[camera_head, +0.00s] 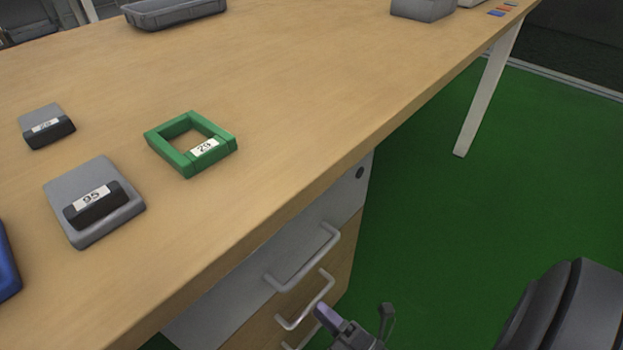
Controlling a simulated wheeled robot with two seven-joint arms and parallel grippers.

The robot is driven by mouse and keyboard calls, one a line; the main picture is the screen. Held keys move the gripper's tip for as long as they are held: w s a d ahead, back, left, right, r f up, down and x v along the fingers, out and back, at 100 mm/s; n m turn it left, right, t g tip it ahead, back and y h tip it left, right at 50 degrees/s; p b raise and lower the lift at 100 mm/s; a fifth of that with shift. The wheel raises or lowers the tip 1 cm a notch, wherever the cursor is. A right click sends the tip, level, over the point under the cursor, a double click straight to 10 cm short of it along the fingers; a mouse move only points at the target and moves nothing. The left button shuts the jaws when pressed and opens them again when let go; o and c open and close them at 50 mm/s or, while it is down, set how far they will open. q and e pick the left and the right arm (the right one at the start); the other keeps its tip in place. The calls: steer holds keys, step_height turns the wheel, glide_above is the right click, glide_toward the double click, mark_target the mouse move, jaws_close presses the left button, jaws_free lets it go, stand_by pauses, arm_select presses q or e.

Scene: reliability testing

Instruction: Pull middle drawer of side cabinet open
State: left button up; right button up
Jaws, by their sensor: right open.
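The side cabinet (338,213) stands under the wooden desk, with a white top drawer and wood-coloured fronts below. The top drawer's grey handle (309,261) shows whole. The middle drawer's handle (312,303) is just below it, on a wood front. A lower handle (290,346) is cut by the bottom edge. The drawers look shut. My right gripper (357,318) is open near the bottom edge, with one purplish fingertip close to the right end of the middle handle. I cannot tell whether they touch. My left gripper is out of view.
The desk (290,70) overhangs the cabinet. On it lie a green square frame (160,141), grey blocks with number labels (98,173), a blue object (5,265) and a grey tray (176,18). Green floor (480,190) right of the cabinet is clear up to a desk leg (487,90).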

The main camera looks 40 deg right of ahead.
mark_target(313, 303)
steer(key=shift+x, duration=1.5)
jaws_close()
